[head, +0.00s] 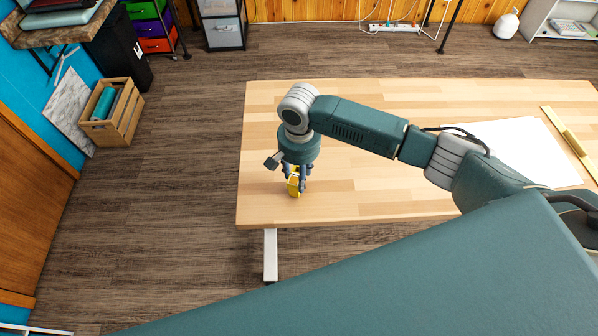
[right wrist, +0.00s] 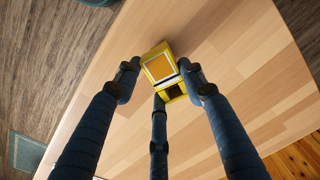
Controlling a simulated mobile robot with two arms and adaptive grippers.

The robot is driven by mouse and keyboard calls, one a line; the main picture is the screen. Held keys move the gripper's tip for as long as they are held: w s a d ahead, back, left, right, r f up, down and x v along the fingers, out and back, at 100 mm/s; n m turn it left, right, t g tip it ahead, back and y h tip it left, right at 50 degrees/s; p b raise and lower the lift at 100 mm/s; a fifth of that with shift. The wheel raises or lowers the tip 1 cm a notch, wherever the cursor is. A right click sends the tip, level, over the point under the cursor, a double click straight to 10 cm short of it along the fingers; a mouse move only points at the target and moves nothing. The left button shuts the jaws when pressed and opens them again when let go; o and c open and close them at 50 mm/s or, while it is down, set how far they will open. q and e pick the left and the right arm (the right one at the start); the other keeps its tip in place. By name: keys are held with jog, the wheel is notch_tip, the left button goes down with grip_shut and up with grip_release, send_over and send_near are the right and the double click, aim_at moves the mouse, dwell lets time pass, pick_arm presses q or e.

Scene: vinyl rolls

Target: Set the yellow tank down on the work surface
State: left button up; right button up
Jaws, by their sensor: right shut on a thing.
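The yellow tank (head: 294,186) is at the left end of the wooden work surface (head: 350,195), inside my right gripper (head: 297,182). In the right wrist view the tank (right wrist: 158,68) shows an orange panel and a dark opening, between the fingertips of my right gripper (right wrist: 158,80). The fingers are shut on it. The work surface (right wrist: 220,60) lies beneath it, and I cannot tell whether the tank touches it. My left gripper is not in view.
A white sheet (head: 510,145) and a yellow ruler-like strip (head: 570,143) lie on the right of the table. A wooden crate (head: 112,110) stands on the floor at the left. The table's left edge is close to the tank.

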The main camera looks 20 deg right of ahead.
jog(key=shift+f, duration=0.2)
dwell(0.4)
jog(key=o, duration=1.2)
jog(key=shift+o, duration=0.3)
jog(key=o, duration=0.9)
jog(key=shift+r, duration=4.55)
